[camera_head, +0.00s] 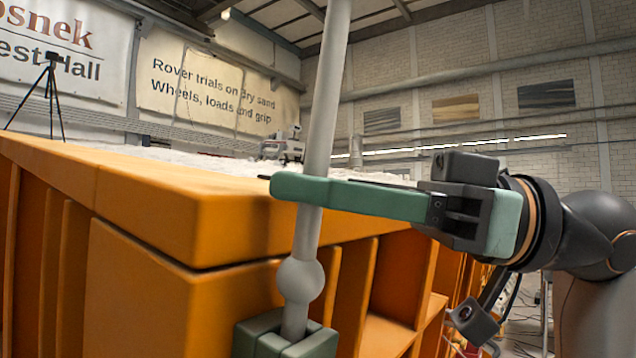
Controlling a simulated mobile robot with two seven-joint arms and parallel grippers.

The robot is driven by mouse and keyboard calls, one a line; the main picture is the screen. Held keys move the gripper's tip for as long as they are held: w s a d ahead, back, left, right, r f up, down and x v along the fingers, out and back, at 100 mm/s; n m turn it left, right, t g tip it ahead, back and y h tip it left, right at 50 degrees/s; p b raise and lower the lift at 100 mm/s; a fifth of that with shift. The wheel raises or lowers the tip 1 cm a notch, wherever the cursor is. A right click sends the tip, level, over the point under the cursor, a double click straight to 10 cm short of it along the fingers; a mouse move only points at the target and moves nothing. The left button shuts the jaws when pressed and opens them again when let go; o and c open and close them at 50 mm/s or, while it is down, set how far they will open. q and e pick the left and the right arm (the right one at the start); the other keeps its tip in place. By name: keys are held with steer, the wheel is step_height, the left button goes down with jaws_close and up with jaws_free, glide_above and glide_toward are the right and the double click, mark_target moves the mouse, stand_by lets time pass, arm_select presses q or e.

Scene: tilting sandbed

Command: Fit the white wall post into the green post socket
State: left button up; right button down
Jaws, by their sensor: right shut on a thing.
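The white wall post (325,100) is a long pale rod that leans a little, its top out of the picture to the upper right. A round bulge (300,280) sits near its lower end. My right gripper (306,190), with green fingers, comes in from the right and is shut on the post above the bulge. The green post socket (262,338) is low on the side of the orange sandbed. The post's lower end reaches down between the socket's blocks; how deep it sits is hidden. My left gripper is out of view.
The orange sandbed (140,190) fills the left and middle, its corner close behind the post. Pale sand and a small rover (282,147) are on top. A tripod (50,95) stands at the far left. Ribbed orange panels line the side behind the post.

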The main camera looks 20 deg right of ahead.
steer(key=shift+w+a+f+b, duration=0.1)
steer(key=shift+f+b, duration=0.4)
steer(key=shift+f, duration=0.4)
steer(key=c, duration=0.8)
jaws_free()
steer(key=shift+o, duration=0.3)
steer(key=shift+r, duration=0.1)
steer(key=shift+c, duration=0.9)
steer(key=o, duration=0.4)
steer(key=shift+r, duration=0.1)
